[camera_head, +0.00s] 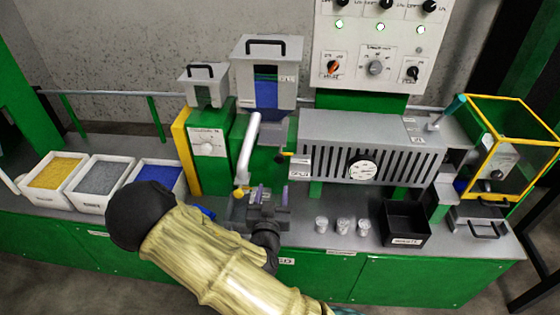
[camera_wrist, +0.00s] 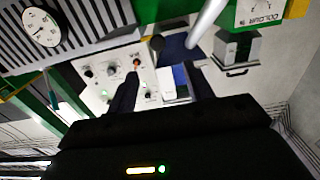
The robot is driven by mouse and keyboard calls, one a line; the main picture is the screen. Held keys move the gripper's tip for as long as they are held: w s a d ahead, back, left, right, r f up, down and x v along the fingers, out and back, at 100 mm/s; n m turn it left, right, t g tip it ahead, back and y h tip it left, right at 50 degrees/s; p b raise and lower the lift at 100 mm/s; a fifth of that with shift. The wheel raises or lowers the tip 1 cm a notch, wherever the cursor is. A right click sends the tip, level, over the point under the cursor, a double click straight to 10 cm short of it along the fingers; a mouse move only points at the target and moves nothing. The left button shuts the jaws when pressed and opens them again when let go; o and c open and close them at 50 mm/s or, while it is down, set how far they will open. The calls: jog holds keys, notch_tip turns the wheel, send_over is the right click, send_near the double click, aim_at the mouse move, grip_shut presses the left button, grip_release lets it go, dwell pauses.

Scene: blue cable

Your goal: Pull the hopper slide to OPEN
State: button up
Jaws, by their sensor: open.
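The hopper (camera_head: 267,72) is a grey box with a top handle and a window showing blue pellets. Below it at the right, a small dark knob (camera_head: 280,157) with a yellow piece beside it appears to be the slide's handle. In the wrist view a dark round knob (camera_wrist: 157,43) shows ahead, between the fingers' lines, with the hopper (camera_wrist: 180,82) behind. My gripper (camera_head: 271,190) is open and empty, below and in front of the knob, apart from it. Its two dark fingers (camera_wrist: 162,90) stand wide apart. The slide plate itself cannot be made out.
A white pipe (camera_head: 249,145) runs down left of my gripper. The slotted grey barrel housing (camera_head: 335,135) with a gauge is close on the right. Several clear cups (camera_head: 343,225) and a black bin (camera_head: 405,222) stand at the front right. Pellet trays (camera_head: 92,207) stand left.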

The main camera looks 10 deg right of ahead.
aim_at(279, 160)
jog(key=shift+w+d+f+b, duration=0.2)
jog(key=shift+w+b, duration=0.3)
jog(key=shift+b, duration=1.2)
jog(key=shift+w+d+b, duration=0.2)
jog(key=shift+b, duration=1.05)
jog(key=p+x, duration=0.2)
jog(key=x, duration=1.2)
jog(key=shift+w+d+r, duration=0.1)
jog(key=shift+w+d, duration=0.05)
jog(key=shift+w, duration=0.1)
jog(key=shift+c, duration=0.2)
grip_shut()
